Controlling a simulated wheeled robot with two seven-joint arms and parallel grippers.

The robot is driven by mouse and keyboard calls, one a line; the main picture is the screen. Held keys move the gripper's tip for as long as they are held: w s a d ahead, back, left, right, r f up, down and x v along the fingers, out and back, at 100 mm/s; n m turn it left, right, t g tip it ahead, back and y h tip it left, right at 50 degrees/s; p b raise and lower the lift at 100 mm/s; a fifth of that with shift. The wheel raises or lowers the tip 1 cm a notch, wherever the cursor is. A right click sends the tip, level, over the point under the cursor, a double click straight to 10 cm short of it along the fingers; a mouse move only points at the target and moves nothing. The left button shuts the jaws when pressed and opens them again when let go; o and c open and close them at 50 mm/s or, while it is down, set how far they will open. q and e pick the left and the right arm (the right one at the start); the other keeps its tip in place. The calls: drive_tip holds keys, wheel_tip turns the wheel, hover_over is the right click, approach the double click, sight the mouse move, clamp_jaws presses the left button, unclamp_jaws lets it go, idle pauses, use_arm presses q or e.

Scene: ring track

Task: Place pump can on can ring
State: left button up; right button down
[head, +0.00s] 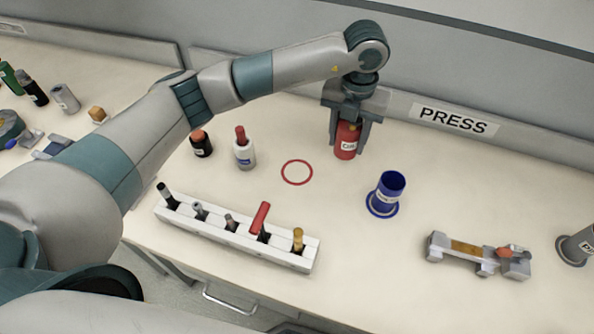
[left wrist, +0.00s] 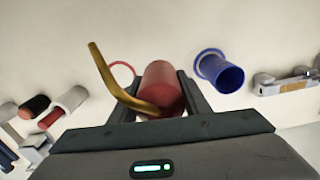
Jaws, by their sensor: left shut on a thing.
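The pump can (head: 346,141) is a red can with a white label, at the back of the table below the PRESS sign. My left gripper (head: 350,130) points down and is shut on it, one finger on each side. In the left wrist view the pump can (left wrist: 160,88) sits between the fingers, with a bent brass spout (left wrist: 108,80) curving out to the left. I cannot tell whether its base touches the table. The can ring (head: 297,172) is a thin red circle on the table, empty, in front and left of the can. My right gripper is not in view.
A blue cup (head: 391,185) stands on a blue ring right of the can ring. A white tool rack (head: 290,258) lies along the front. A white bottle (head: 244,155) and a dark jar (head: 201,145) stand left. A grey fixture (head: 478,254) is at right.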

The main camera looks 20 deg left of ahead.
use_arm(q)
drive_tip(key=shift+a, duration=0.1)
drive_tip(key=shift+a+f, duration=0.15)
drive_tip(key=shift+a, duration=0.1)
drive_tip(key=a+f+p, duration=0.1)
drive_tip(key=a+f, duration=0.1)
drive_tip(key=a, duration=0.1)
drive_tip(key=s+a+f+p, duration=0.1)
drive_tip(key=a+f+p, duration=0.1)
drive_tip(key=a, duration=0.2)
drive_tip(key=a+f+p, duration=0.2)
drive_tip(key=a, duration=0.1)
drive_tip(key=shift+s+a+f, duration=0.25)
drive_tip(key=shift+s+a, duration=0.1)
drive_tip(key=shift+a, duration=0.05)
drive_tip(key=shift+f, duration=0.1)
drive_tip(key=shift+f+p, duration=0.4)
drive_tip(key=shift+p, duration=0.1)
wheel_tip(320, 180, down, 2)
drive_tip(key=shift+f+p, duration=0.1)
drive_tip(key=shift+p, duration=0.45)
drive_tip(key=shift+f, duration=0.5)
